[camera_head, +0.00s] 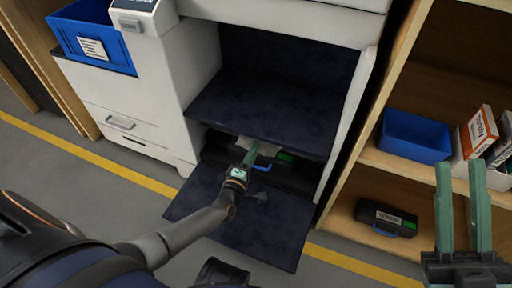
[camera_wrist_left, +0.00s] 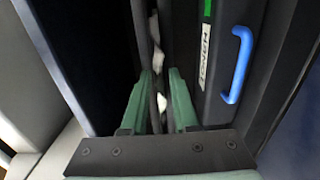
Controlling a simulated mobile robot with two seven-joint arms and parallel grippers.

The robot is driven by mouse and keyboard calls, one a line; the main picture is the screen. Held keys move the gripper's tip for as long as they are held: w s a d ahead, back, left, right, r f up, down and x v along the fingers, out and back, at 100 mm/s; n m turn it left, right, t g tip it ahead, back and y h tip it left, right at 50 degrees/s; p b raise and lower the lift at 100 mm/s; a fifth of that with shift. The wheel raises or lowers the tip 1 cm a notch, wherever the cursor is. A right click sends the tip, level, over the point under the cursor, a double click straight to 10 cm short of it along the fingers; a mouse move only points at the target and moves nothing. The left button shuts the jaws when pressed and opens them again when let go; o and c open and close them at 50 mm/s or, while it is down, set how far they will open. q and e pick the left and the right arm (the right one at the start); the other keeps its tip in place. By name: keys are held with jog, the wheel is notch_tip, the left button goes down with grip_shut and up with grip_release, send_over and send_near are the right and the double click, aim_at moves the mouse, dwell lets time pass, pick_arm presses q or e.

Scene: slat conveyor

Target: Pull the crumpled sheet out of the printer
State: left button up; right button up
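The white printer (camera_head: 200,60) has a dark lower bay with its front flap (camera_head: 250,225) folded down. The crumpled sheet (camera_head: 264,147) shows as a pale strip inside the bay. In the left wrist view white bits of the sheet (camera_wrist_left: 154,28) show in a narrow slot beside the toner cartridge (camera_wrist_left: 215,60). My left gripper (camera_head: 252,152) reaches into the bay. It also shows in the left wrist view (camera_wrist_left: 161,74), its green fingers apart, one on each side of the slot, with a white bit between them. Most of the sheet is hidden. My right gripper (camera_head: 461,163) is open and empty.
The cartridge's blue handle (camera_wrist_left: 237,65) stands out close to my left fingers. A wooden shelf at the right holds a blue bin (camera_head: 413,136), boxes (camera_head: 482,130) and another toner cartridge (camera_head: 386,217). A blue tray (camera_head: 92,40) is at the printer's upper left.

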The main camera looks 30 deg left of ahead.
pick_arm(q)
jog(key=c, duration=0.4)
jog(key=shift+f, duration=0.1)
grip_shut()
jog(key=shift+s, duration=0.15)
